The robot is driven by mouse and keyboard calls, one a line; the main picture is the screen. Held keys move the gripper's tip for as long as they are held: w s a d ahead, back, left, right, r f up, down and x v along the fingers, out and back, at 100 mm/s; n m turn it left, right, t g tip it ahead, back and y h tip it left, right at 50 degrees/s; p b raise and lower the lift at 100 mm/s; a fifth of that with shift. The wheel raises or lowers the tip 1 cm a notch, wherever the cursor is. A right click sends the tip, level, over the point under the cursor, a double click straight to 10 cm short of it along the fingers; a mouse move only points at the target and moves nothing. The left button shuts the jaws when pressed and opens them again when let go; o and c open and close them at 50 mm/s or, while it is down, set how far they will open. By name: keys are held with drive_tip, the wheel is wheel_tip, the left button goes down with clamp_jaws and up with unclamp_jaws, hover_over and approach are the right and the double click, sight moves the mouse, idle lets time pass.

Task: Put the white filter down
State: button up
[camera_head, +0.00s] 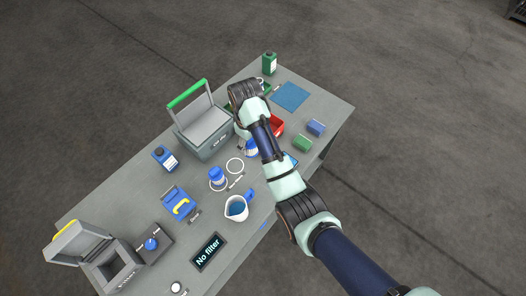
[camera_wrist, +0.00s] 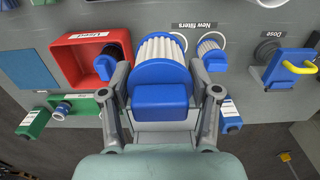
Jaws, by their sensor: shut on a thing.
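The white filter (camera_wrist: 160,55) has white pleats and a blue cap with a blue block-shaped grip. My gripper (camera_wrist: 166,90) is shut on the blue grip, with one finger on each side. In the head view the filter (camera_head: 251,149) shows beside my arm, over the table near the red tray; the arm hides most of the gripper. In the wrist view, a white ring (camera_wrist: 181,38) partly shows behind the held filter, by the "New filters" label (camera_wrist: 195,25). I cannot tell how high the filter is held.
A smaller-looking white and blue filter (camera_wrist: 212,52) stands at another ring. A red tray (camera_head: 279,123) holds a dark filter with a blue cap (camera_wrist: 106,66). A green-handled box (camera_head: 205,143), a jug (camera_head: 237,210) and a "No filter" display (camera_head: 208,252) stand around. The blue mat (camera_head: 290,97) is bare.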

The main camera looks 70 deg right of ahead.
sight(251, 151)
wheel_tip(251, 151, down, 18)
drive_tip(key=b, duration=0.4)
drive_tip(key=shift+r+b, duration=0.1)
drive_tip(key=shift+b, duration=0.3)
drive_tip(key=o, duration=1.2)
wheel_tip(251, 151, up, 12)
drive_tip(key=p, duration=0.4)
